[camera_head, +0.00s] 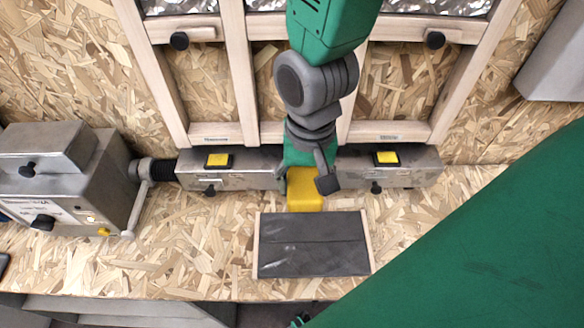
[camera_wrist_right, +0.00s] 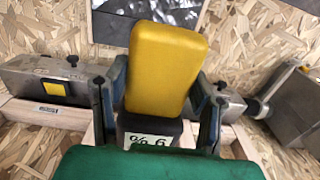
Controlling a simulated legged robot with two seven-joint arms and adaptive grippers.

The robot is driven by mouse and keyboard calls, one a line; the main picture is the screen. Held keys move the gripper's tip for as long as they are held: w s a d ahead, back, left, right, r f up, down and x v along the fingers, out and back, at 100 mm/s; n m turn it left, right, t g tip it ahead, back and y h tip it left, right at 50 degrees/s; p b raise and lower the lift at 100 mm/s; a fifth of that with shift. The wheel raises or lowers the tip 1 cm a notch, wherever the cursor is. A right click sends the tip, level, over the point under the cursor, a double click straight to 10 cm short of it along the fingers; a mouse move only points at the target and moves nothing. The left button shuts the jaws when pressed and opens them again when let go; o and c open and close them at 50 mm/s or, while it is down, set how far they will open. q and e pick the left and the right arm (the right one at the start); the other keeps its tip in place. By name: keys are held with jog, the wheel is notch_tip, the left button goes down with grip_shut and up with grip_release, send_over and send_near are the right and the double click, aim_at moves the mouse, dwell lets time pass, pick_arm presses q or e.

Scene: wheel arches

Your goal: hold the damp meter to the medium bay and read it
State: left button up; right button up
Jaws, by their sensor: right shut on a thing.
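The yellow damp meter (camera_head: 305,195) is in my right gripper (camera_head: 306,181), in front of the metal rail and just behind the dark panel. In the right wrist view the meter (camera_wrist_right: 166,62) sits between both fingers of the gripper (camera_wrist_right: 158,82). Its small display (camera_wrist_right: 150,141) shows upside down as a percent sign and one digit, 6 or 9. The wooden frame (camera_head: 236,75) has a left bay (camera_head: 202,85), a middle bay (camera_head: 262,75) partly behind my arm, and a right bay (camera_head: 395,80). Their labels are too small to read. My left gripper is not in view.
A metal rail (camera_head: 245,177) with yellow squares and black knobs runs below the frame, joined to a grey machine (camera_head: 85,185) at left. A dark panel (camera_head: 313,245) with wooden edges lies on the chipboard bench (camera_head: 180,265). Bench beside the panel is clear.

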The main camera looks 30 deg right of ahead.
jog(key=shift+w+d, duration=0.35)
jog(key=shift+w, duration=0.1)
jog(key=shift+w+d, duration=0.1)
jog(key=shift+w, duration=0.25)
jog(key=w, duration=0.3)
jog(key=shift+w+r, duration=0.15)
jog(key=shift+w, duration=0.2)
jog(key=shift+w+d, duration=0.7)
jog(key=shift+w, duration=0.3)
jog(key=shift+w+d, duration=0.65)
jog(key=shift+w, duration=0.35)
jog(key=shift+w+d, duration=0.7)
jog(key=shift+w, duration=0.3)
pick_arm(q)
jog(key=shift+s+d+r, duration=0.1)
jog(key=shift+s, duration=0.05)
pick_arm(e)
jog(key=shift+w+d, duration=0.15)
jog(key=shift+d, duration=0.65)
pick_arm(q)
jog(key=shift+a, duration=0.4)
pick_arm(e)
jog(key=shift+w+a, duration=0.1)
jog(key=shift+a, duration=0.25)
